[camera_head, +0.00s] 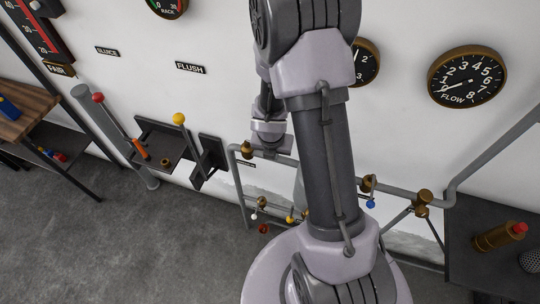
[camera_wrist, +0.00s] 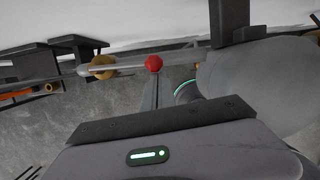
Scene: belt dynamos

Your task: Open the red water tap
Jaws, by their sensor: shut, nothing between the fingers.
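In the wrist view a red knob (camera_wrist: 153,63) sits beside a grey pipe, to the right of a brass fitting (camera_wrist: 102,66). A grey bar that looks like a lever runs between them. In the head view the brass fitting (camera_head: 247,150) shows on the upper pipe, but my arm and gripper hide the spot where this red knob is. My gripper (camera_head: 270,137) is shut and empty, pointing down close to the pipe beside that fitting. I cannot tell whether it touches the pipe or the knob.
Lower down are white (camera_head: 254,216), yellow (camera_head: 290,218) and red (camera_head: 263,229) knobs. A blue knob (camera_head: 370,204) hangs right of my arm. Left stand a black shelf (camera_head: 160,143), a yellow-tipped lever (camera_head: 179,119) and a red-tipped lever (camera_head: 98,98). The left floor is clear.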

